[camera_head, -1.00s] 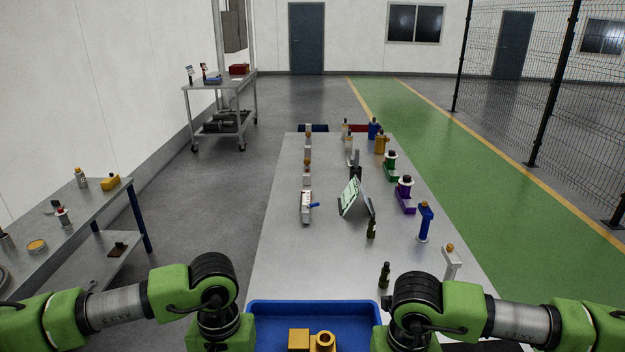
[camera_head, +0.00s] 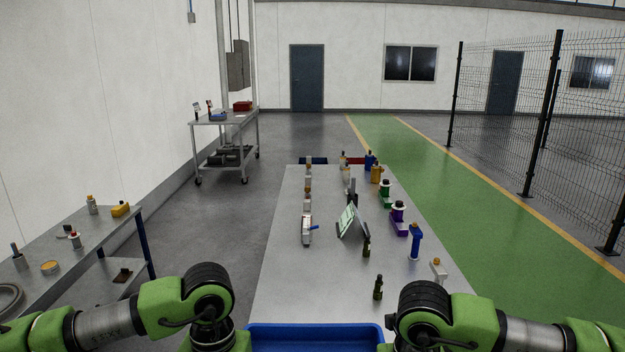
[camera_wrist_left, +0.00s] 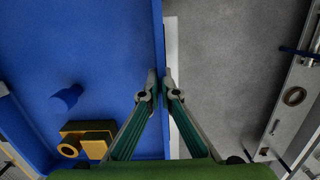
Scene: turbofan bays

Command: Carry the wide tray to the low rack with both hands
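The wide blue tray (camera_head: 315,338) shows only its far part at the bottom of the head view, between my two arms. In the left wrist view, its blue wall (camera_wrist_left: 157,40) runs between the two fingertips of my left gripper (camera_wrist_left: 160,85), which are closed on it from both sides. A yellow part (camera_wrist_left: 90,140) and a blue knob-like part (camera_wrist_left: 66,98) show within the tray. My right arm reaches the tray's right side, but its gripper is below the head view. I cannot tell which piece of furniture is the low rack.
A long metal table (camera_head: 285,275) ahead holds bottles, coloured fixtures and a tilted panel (camera_head: 349,222). A workbench (camera_head: 85,240) stands at the left. A shelved trolley (camera_head: 225,122) is at the back left. Grey floor (camera_head: 230,215) between them is open. Wire fencing (camera_head: 550,130) stands right.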

